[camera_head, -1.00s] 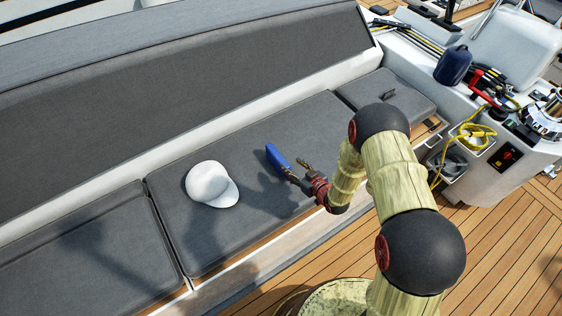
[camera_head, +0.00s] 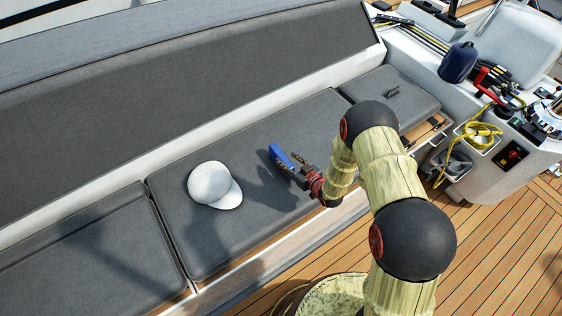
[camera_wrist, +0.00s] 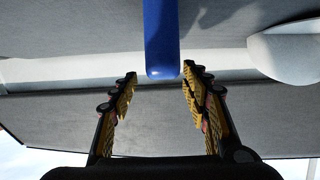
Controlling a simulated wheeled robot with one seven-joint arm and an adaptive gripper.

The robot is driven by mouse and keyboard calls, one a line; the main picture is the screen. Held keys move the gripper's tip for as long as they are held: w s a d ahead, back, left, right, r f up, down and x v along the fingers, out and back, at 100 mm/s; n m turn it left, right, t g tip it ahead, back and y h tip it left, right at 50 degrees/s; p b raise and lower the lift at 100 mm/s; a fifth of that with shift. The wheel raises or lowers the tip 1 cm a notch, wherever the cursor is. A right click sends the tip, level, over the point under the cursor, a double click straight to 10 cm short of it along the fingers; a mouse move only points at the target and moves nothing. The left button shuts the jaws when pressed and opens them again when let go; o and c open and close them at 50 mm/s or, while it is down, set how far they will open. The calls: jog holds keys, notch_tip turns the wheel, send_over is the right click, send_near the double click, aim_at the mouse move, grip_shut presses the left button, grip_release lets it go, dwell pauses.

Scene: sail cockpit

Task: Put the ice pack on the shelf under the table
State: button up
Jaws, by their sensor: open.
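The blue ice pack (camera_head: 280,154) is on the grey seat cushion, to the right of the white cap. My gripper (camera_head: 291,166) is open just beside its near end. In the wrist view the ice pack (camera_wrist: 161,38) is a long blue bar coming down from the top edge. Its rounded end lies about level with the fingertips of my gripper (camera_wrist: 160,80), between them in the picture, with gaps on both sides. I cannot tell whether the pack lies flat or stands on edge. No table or shelf under one shows in these views.
A white cap (camera_head: 214,185) lies on the same cushion (camera_head: 205,250), left of the ice pack. The grey backrest (camera_head: 200,95) rises behind. A console with a blue fender (camera_head: 458,62) and yellow rope (camera_head: 478,133) stands at right. Wooden deck (camera_head: 480,250) lies in front.

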aim_at(281, 157)
jog(key=b+x, duration=0.1)
jog(key=x, duration=0.4)
jog(key=shift+a+f, duration=0.1)
jog(key=shift+a, duration=0.1)
jog(key=shift+s, duration=0.1)
jog(key=c, duration=1.2)
grip_shut()
